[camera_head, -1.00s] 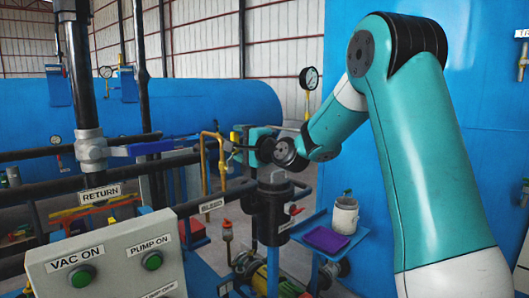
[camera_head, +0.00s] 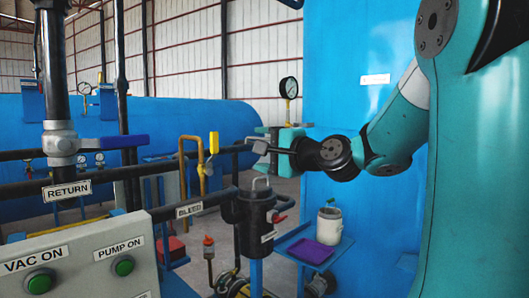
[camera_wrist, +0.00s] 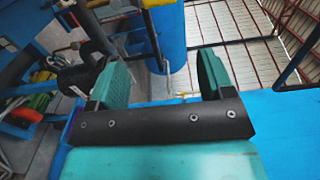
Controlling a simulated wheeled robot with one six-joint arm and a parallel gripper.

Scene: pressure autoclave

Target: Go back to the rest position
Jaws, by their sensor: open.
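My gripper (camera_head: 275,147) is at the end of my teal arm, right of centre in the head view. It is above and a little right of the black cylindrical pot (camera_head: 257,215) and apart from it. In the wrist view my gripper (camera_wrist: 157,78) shows two teal fingers spread wide with nothing between them. The yellow-handled valve (camera_head: 213,143) is just left of my gripper in the head view.
A panel with green VAC ON and PUMP ON buttons (camera_head: 80,262) stands at the lower left. A blue shelf (camera_head: 283,239) holds a purple tray (camera_head: 311,251) and a white canister (camera_head: 329,226). A gauge (camera_head: 289,88) stands behind my gripper. Black pipes (camera_head: 110,173) cross the left.

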